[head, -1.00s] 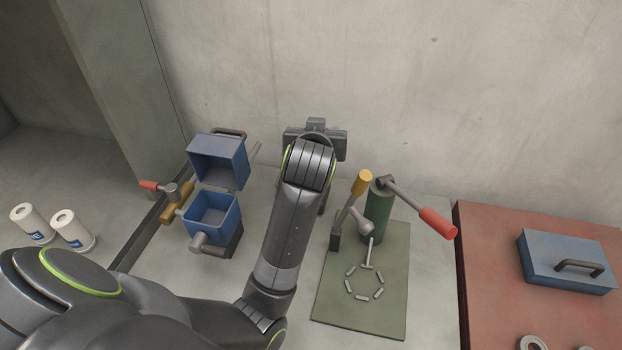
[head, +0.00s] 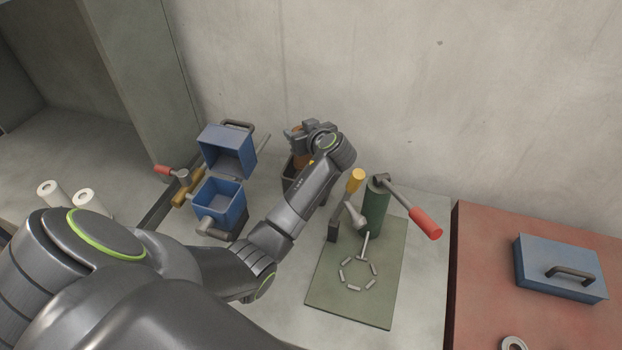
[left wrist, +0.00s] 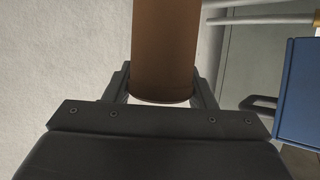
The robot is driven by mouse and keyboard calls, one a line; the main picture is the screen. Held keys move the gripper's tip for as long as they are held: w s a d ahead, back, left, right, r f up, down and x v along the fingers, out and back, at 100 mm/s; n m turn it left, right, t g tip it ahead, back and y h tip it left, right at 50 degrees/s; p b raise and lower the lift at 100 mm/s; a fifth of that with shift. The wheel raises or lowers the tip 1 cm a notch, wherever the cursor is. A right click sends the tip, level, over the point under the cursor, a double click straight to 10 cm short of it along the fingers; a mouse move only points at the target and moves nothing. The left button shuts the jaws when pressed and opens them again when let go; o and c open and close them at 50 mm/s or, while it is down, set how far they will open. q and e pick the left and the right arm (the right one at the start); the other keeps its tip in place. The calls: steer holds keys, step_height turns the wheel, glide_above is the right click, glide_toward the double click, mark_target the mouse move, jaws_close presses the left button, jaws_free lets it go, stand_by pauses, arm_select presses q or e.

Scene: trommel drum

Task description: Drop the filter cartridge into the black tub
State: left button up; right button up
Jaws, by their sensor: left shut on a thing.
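The filter cartridge looks like a brown cylinder (left wrist: 165,50) in the left wrist view, standing between the fingers of my left gripper (left wrist: 160,92). In the head view my left gripper (head: 299,140) is near the back wall, shut on the cartridge (head: 303,158), which is partly hidden by the gripper and wrist. The black tub (head: 291,185) shows just below the cartridge, partly covered by my left arm. I cannot tell whether the cartridge's lower end is inside the tub's rim. My right gripper is not in view.
A blue box with an open lid (head: 221,195) and a red-handled lever stand left of the tub. A green cylinder (head: 376,208) with a red-handled lever stands on a green mat (head: 340,300) to the right. Two white cylinders (head: 84,199) are at far left. The wall is close behind.

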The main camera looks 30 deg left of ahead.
arm_select(q)
step_height(320, 180, down, 4)
steer(key=b, duration=0.2)
steer(key=shift+f+b, duration=0.2)
steer(key=shift+b, duration=0.15)
steer(key=shift+f+b, duration=0.3)
steer(key=shift+f, duration=0.15)
steer(key=o, duration=1.5)
step_height(320, 180, up, 10)
steer(key=shift+f+b, duration=0.1)
steer(key=shift+b, duration=1.05)
